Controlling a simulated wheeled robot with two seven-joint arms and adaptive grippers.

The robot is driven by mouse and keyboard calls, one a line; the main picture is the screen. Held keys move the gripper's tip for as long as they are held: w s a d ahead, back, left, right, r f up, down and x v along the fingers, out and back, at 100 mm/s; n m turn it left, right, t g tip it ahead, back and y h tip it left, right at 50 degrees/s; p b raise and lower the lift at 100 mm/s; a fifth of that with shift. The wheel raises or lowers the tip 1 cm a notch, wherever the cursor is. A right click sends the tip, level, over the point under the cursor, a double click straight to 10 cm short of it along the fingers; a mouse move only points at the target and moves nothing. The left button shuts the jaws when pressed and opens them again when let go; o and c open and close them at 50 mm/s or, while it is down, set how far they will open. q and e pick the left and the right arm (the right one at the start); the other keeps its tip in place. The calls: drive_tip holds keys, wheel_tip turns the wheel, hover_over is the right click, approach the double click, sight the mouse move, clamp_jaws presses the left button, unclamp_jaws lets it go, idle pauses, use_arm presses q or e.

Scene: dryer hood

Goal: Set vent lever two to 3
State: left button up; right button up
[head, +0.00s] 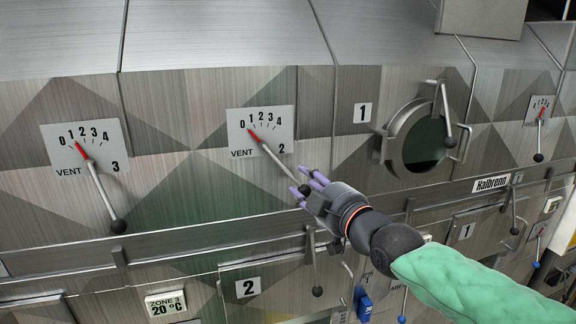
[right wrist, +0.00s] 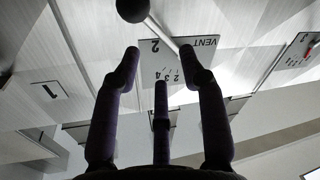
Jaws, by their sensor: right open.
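The vent 2 plate (head: 262,131) carries a 0 to 4 scale. Its lever (head: 276,162) has a red pointer end at about 0, and its rod slopes down right to a black knob (head: 304,188). My right gripper (head: 312,183) is open, its purple fingers close beside the knob. In the right wrist view, the fingers (right wrist: 160,62) are spread with nothing between them; the knob (right wrist: 132,10) lies at the top edge, beyond the fingertips, and the rod runs to the plate (right wrist: 172,65). I cannot tell whether a finger touches the knob. My left gripper is not in view.
The vent 3 plate (head: 88,148) is to the left, its lever pointing near 1. A round porthole (head: 420,142) with a handle is to the right. A horizontal rail (head: 190,232) runs below, above a door marked 2 (head: 248,288).

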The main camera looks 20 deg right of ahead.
sight(286, 171)
drive_tip(key=p+x, duration=0.2)
drive_tip(key=x, duration=0.6)
drive_tip(key=shift+w, duration=0.2)
clamp_jaws()
